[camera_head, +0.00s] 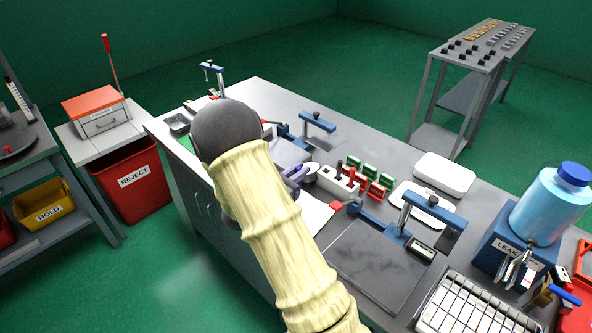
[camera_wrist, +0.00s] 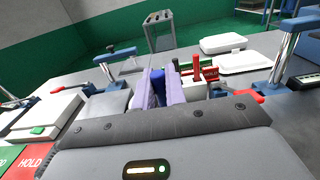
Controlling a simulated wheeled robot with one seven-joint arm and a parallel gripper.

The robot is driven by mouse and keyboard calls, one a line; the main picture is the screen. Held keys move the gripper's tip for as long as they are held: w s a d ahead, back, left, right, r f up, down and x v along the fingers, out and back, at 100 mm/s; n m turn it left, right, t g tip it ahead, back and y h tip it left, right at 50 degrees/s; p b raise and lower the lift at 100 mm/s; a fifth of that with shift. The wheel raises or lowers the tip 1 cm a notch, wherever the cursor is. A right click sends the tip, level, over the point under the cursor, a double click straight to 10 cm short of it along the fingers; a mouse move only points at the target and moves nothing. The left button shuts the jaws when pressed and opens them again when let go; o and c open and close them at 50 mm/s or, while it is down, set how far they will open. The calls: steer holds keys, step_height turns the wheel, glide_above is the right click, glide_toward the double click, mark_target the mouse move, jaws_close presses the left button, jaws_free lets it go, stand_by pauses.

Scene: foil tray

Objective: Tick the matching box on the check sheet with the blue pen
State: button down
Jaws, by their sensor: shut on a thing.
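My gripper (camera_wrist: 160,84) has pale purple fingers and is shut on the blue pen (camera_wrist: 157,88), which stands roughly upright between them in the wrist view. In the head view the gripper (camera_head: 294,178) is mostly behind my sleeved arm, near a white pen block (camera_head: 333,181); the blue pen cannot be made out there. The block also shows just right of the fingers in the wrist view (camera_wrist: 193,91), with a red pen (camera_wrist: 196,68) in it. A white sheet (camera_head: 315,213), perhaps the check sheet, is partly hidden by my arm; no boxes are readable.
Red and green blocks (camera_head: 376,185) stand right of the pen block. Clamp presses (camera_head: 425,208) with blue levers rise from the bench. White foil trays (camera_head: 444,174) lie behind.

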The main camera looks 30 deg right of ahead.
steer(key=shift+s, duration=0.2)
steer(key=shift+d+f+b, duration=0.15)
steer(key=shift+f+b, duration=1.05)
steer(key=shift+f, duration=0.4)
steer(key=shift+d+f+b, duration=0.1)
steer(key=shift+f+b, duration=1.05)
steer(key=shift+f, duration=0.4)
steer(key=shift+a, duration=0.2)
steer(key=shift+s, duration=0.1)
steer(key=shift+w+f, duration=0.1)
steer(key=shift+w, duration=0.15)
